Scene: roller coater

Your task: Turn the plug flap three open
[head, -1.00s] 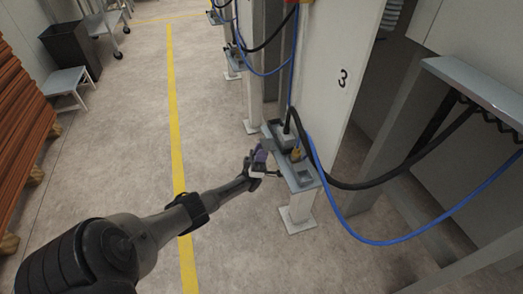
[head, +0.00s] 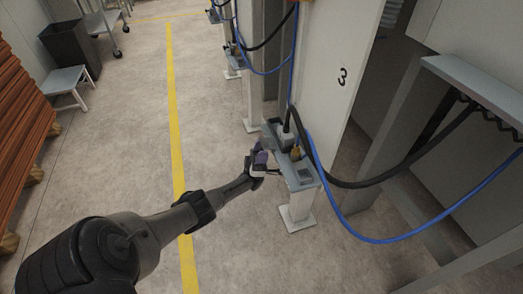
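A grey plug box (head: 304,178) sits on a short post beside the white panel marked 3 (head: 343,77). A black cable and a blue cable run into plugs on the box, and a small yellow-orange part (head: 296,153) shows between them. My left gripper (head: 263,165) is at the left side of the box, close to its edge. Its fingers are small and partly hidden, so I cannot tell whether they are open or touch a flap. The flap itself is not clear at this size. My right gripper is not in view.
The black cable (head: 375,182) and blue cable (head: 385,242) hang in loops to the right of the box. Similar boxes on posts stand farther back. A yellow floor line (head: 176,130) runs along clear floor. A grey stool (head: 68,80) and stacked brown boards (head: 22,125) are at left.

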